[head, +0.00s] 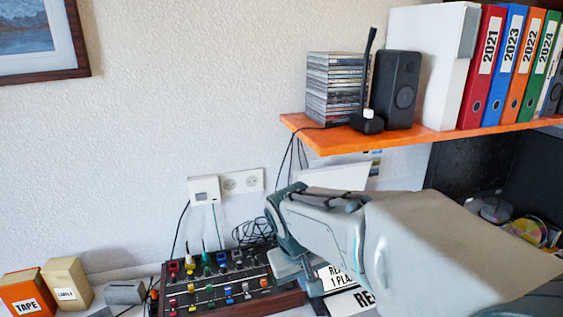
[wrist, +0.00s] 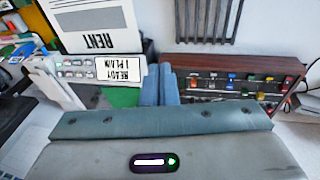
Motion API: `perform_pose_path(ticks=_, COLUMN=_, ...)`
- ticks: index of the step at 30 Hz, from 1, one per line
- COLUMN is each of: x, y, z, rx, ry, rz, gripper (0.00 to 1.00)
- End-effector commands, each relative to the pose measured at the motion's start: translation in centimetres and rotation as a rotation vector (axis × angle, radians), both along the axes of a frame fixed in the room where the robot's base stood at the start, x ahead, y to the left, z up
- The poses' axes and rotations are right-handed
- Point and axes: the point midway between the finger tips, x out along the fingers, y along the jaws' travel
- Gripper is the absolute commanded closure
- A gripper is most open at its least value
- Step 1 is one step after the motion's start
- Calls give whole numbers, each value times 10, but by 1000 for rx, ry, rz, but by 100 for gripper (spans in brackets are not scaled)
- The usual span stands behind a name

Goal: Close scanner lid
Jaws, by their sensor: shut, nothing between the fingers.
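The scanner shows in the wrist view as a unit with a row of buttons (wrist: 76,69), an upside-down "READY 1 PLAIN" display (wrist: 118,68) and a sheet marked "RENT" (wrist: 95,18). In the head view my arm covers most of the scanner; part of its display (head: 333,277) shows beside my gripper. A white panel (head: 335,177) stands raised behind my arm; it may be the lid, but its hinge is hidden. My gripper (wrist: 159,84) is shut and empty, with its fingers between the scanner display and the mixer. It points down in the head view (head: 312,287).
A wood-sided mixer (head: 215,285) stands left of the scanner, with cables behind it. An orange shelf (head: 420,138) overhangs with a disc stack (head: 335,88), a speaker (head: 397,90) and binders (head: 482,65). Loose discs (head: 525,230) lie at right.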

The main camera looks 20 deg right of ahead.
Motion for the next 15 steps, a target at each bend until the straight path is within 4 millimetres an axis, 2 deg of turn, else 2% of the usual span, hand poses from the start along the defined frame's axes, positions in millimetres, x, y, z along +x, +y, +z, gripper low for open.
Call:
perform_pose_path(ticks=1, x=19, y=-8, z=6, rx=-48, ry=18, rz=0, gripper=100)
perform_pose_path(ticks=6, x=76, y=-40, z=19, rx=-226, ry=50, rz=-20, gripper=100)
perform_pose_path(ticks=15, x=181, y=-82, z=37, rx=-583, ry=51, rz=-43, gripper=100)
